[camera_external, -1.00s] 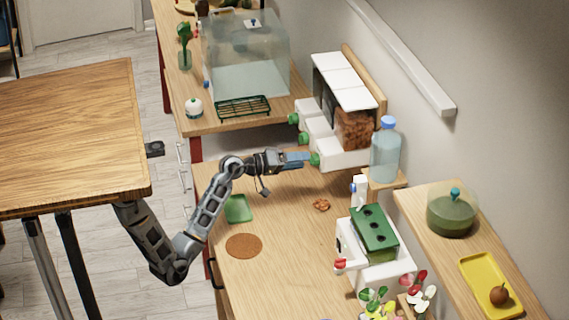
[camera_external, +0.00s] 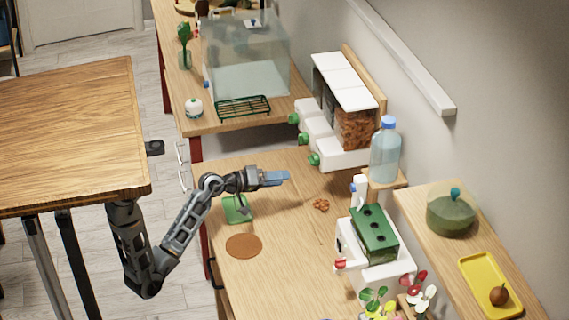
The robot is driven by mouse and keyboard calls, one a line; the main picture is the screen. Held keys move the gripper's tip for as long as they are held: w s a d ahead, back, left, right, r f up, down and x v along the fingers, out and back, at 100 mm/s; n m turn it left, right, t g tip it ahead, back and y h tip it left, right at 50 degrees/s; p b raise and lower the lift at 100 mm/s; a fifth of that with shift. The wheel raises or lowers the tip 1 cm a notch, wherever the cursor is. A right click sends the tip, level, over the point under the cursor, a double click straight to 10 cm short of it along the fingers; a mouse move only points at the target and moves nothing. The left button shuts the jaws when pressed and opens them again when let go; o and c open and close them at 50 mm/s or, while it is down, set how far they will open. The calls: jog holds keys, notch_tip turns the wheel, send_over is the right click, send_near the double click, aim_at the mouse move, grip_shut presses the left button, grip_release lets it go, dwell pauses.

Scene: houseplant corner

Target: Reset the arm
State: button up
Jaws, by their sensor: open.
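My gripper (camera_external: 277,178) is at the end of my arm, above the wooden counter (camera_external: 285,270). Its blue-grey fingers point right, toward the dispenser, and are clear of it. The gripper is open and I see nothing held in it. A small pile of brown pellets (camera_external: 321,205) lies on the counter to the right of and below the gripper.
A white dispenser with green knobs (camera_external: 340,158) stands behind the gripper, beside a blue-capped water bottle (camera_external: 385,155). A green-topped white box (camera_external: 375,235) stands at right. A brown round mat (camera_external: 244,246) lies in front. A glass tank (camera_external: 247,60) is at the back.

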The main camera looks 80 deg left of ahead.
jog(key=s+d+f+m+p, duration=0.1)
jog(key=s+d+f, duration=0.1)
jog(key=s, duration=0.3)
jog(key=s+d+f+m+g+y+p, duration=0.1)
jog(key=s+d+f+p, duration=0.1)
jog(key=s+d, duration=0.3)
jog(key=s+d+f+m+p, duration=0.1)
jog(key=s+d+f+m, duration=0.1)
jog(key=s, duration=0.4)
jog(key=shift+s+d+f+g+y+p, duration=0.3)
jog(key=shift+s+d+f+g+p, duration=0.1)
jog(key=shift+d+f, duration=0.35)
jog(key=s+d+r+m+h+p, duration=0.1)
jog(key=s+d+r+m+p, duration=0.1)
jog(key=s, duration=0.7)
jog(key=s+d+r+m+h+p, duration=0.1)
jog(key=s+d+r+m+p, duration=0.1)
jog(key=s+d+r+m, duration=0.3)
jog(key=s+d+r, duration=0.1)
jog(key=s+d, duration=0.1)
jog(key=s, duration=0.2)
jog(key=shift+s+r, duration=0.2)
jog(key=shift+c, duration=0.5)
